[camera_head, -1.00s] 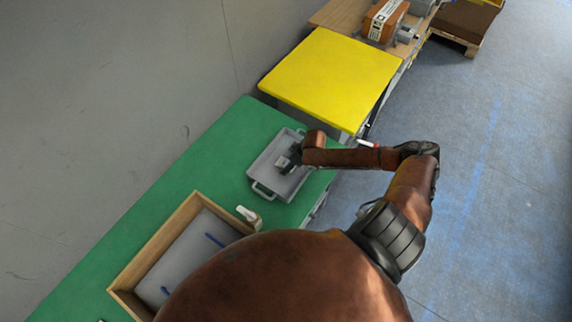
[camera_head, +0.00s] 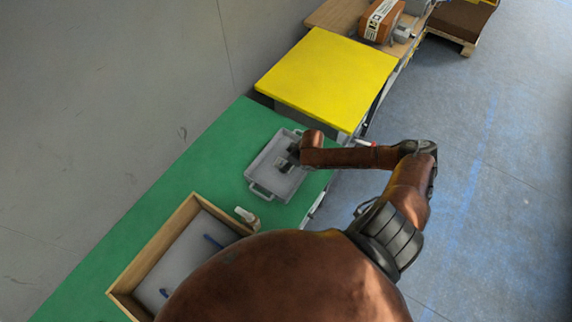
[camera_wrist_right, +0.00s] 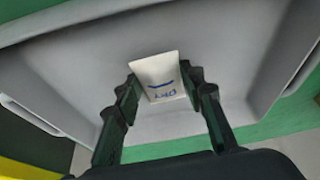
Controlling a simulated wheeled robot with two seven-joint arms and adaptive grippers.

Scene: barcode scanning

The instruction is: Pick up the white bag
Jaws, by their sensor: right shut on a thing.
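The white bag (camera_wrist_right: 158,78) shows in the right wrist view as a small pale packet with blue marks. It is between the fingers of my right gripper (camera_wrist_right: 160,92), which is shut on it. Behind it is the inside of the grey tray (camera_wrist_right: 70,50). In the head view my right gripper (camera_head: 286,160) is over the grey tray (camera_head: 262,188) on the green table, and the bag is too small to make out clearly there. I cannot tell how far the bag is above the tray floor. My left gripper is not in view.
A wooden-framed box (camera_head: 130,302) with blue items stands at the near end of the green table (camera_head: 205,165). A small white object (camera_head: 246,214) is beside it. A yellow-topped surface (camera_head: 325,75) lies beyond the tray. Bare green table is left of the tray.

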